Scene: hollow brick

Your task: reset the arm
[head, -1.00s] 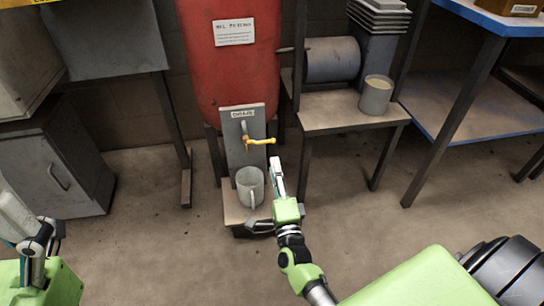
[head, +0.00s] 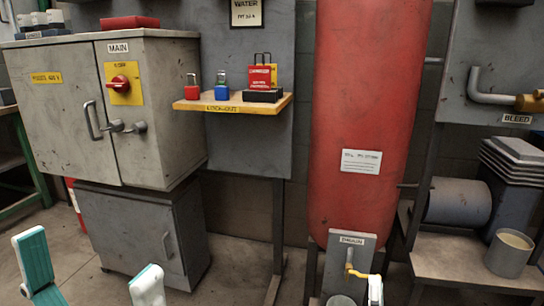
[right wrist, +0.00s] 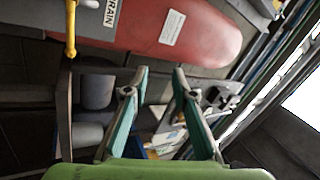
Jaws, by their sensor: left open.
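My left gripper (head: 90,255) is raised at the lower left of the head view. Its two green-backed fingers are spread wide with nothing between them. My right gripper (right wrist: 160,76) shows in the right wrist view with its fingers apart and nothing between them. In the head view only a pale fingertip of it (head: 375,290) shows at the bottom edge, beside the yellow drain tap (head: 358,272). The tap also shows at the upper left of the right wrist view (right wrist: 71,28); I cannot tell whether the finger touches it.
A grey mug (head: 340,300) is cut off below the tap. The red tank (head: 365,120) stands behind. A grey MAIN cabinet (head: 150,120) and a yellow lockout shelf (head: 235,104) with padlocks are at the left. A filled cup (head: 508,255) sits on the right bench (head: 455,268).

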